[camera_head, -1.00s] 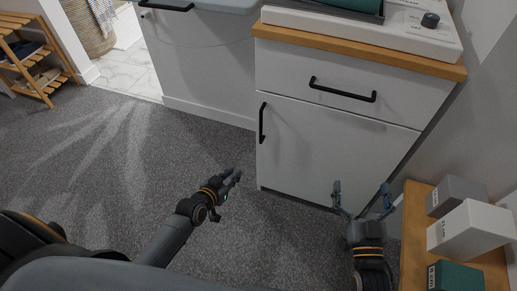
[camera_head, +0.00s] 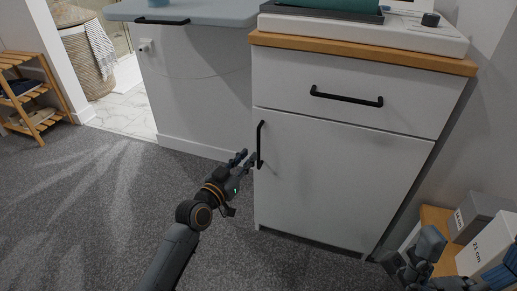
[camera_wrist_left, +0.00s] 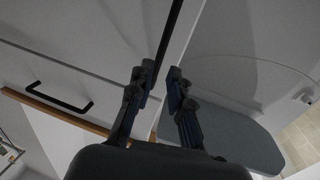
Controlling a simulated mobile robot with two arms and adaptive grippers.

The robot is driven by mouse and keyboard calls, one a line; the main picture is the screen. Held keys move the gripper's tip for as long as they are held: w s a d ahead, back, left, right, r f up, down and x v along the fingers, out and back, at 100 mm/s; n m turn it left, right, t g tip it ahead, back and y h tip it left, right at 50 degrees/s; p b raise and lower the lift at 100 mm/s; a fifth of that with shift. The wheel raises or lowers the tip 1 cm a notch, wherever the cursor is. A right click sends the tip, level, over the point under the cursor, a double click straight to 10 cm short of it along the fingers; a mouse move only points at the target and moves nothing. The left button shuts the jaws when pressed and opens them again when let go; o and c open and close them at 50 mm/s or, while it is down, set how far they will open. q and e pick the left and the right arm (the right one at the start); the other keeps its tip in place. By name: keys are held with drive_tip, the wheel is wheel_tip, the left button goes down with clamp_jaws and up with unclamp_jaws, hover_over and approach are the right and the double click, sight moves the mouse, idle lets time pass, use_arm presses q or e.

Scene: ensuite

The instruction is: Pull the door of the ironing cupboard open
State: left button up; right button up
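The white cupboard door (camera_head: 335,185) is shut, below a drawer. Its black upright handle (camera_head: 260,145) is at the door's left edge and also shows as a dark bar in the left wrist view (camera_wrist_left: 171,30). My left gripper (camera_head: 246,160) is just left of the handle's lower part. In the wrist view its two fingers (camera_wrist_left: 159,84) are apart, with the handle's end showing close to the gap between them. I cannot tell whether they touch it. My right gripper (camera_head: 408,254) is low at the right, fingers apart, with nothing seen in it.
The drawer above has a black horizontal handle (camera_head: 345,96). A wooden stand (camera_head: 437,216) with labelled boxes (camera_head: 480,212) is near my right gripper. A white unit with a grey-blue top (camera_head: 185,10) stands left of the cupboard. Grey carpet (camera_head: 100,200) is free in front.

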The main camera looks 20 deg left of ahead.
sight(258, 146)
use_arm(q)
drive_tip(key=b+x, duration=0.1)
drive_tip(key=x, duration=0.6)
drive_tip(key=shift+w+b, duration=0.1)
drive_tip(key=shift+b, duration=0.25)
clamp_jaws()
